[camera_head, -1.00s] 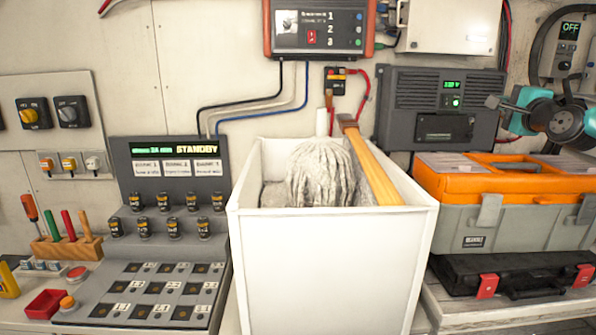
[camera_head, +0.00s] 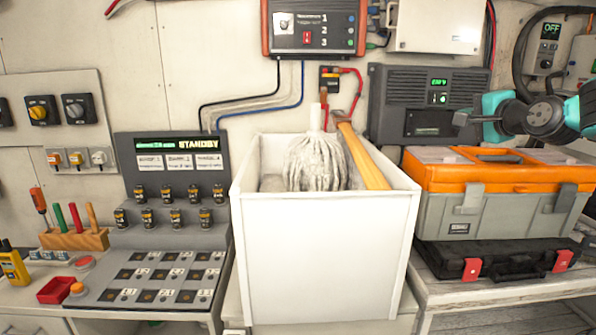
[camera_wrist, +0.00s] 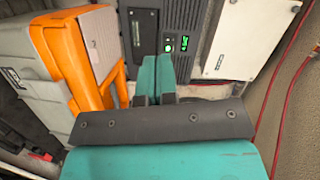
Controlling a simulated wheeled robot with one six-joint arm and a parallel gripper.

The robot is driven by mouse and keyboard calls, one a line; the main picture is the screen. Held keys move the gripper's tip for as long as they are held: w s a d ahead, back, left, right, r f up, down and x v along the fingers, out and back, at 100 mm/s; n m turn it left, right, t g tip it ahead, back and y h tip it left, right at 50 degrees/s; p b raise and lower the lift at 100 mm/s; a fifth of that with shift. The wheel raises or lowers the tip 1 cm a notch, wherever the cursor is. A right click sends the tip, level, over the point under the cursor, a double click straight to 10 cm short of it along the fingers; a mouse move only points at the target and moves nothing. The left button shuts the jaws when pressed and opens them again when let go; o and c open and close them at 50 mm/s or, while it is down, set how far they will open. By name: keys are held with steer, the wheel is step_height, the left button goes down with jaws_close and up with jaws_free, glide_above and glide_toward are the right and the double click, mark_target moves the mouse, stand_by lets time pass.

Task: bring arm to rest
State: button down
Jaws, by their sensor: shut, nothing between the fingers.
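My gripper (camera_head: 464,118) is at the right of the head view, in the air above the orange and grey toolbox and in front of the dark wall unit. In the wrist view my gripper (camera_wrist: 155,62) shows two teal fingers pressed together with nothing between them. The dark unit with a green display (camera_wrist: 186,45) lies beyond the fingertips. My teal and black arm reaches in from the right edge of the head view.
A white bin (camera_head: 322,265) with a mop head and a wooden handle stands in the middle. The orange toolbox (camera_head: 490,176) sits on a black case (camera_head: 512,258) at the right. A control panel (camera_head: 172,150) reading STANDBY is at the left.

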steer(key=s+a+f+n+g+y, duration=0.2)
steer(key=s+a+f+n+g, duration=0.25)
steer(key=s+a, duration=0.35)
steer(key=s+a+f+n+g+y, duration=0.1)
steer(key=s+a+f+n+g, duration=0.2)
steer(key=s+a+n, duration=0.35)
steer(key=s+a+f+n+g, duration=0.2)
steer(key=s+f+n+g, duration=0.1)
steer(key=s, duration=0.6)
steer(key=s+a+f+n+g+h, duration=0.1)
steer(key=s+a+f+n+g, duration=0.2)
steer(key=s, duration=0.6)
steer(key=s+a+f+n+g+h, duration=0.1)
steer(key=s+a+f+n+g, duration=0.1)
steer(key=s, duration=0.7)
steer(key=shift+a+f+n+g+b, duration=0.35)
steer(key=shift+f+n+g+b, duration=0.1)
steer(key=shift+f+n, duration=0.15)
